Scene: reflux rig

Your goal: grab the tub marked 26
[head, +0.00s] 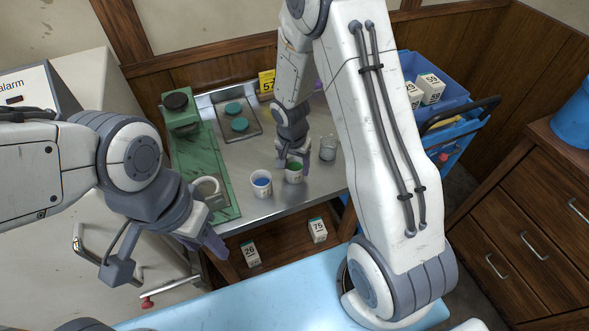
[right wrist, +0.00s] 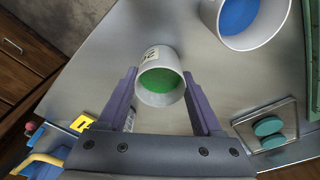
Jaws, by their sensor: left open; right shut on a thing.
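A white tub with green contents (head: 294,173) stands on the steel table top. My right gripper (head: 292,162) is shut on it, with a finger on each side, as the right wrist view shows. There the tub (right wrist: 161,78) has a label on its side whose digits I cannot read surely. A second white tub, with blue contents (head: 261,183), stands just left of it and also shows in the right wrist view (right wrist: 245,20). My left gripper (head: 210,243) is open and empty, in front of the table's left corner.
A glass beaker (head: 328,149) stands right of the held tub. A green stand (head: 203,165) and a tray with two teal discs (head: 253,132) lie behind and left. Boxes marked 26 (head: 250,253) and 75 (head: 318,230) sit on the lower shelf. A blue cart (head: 452,125) is at right.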

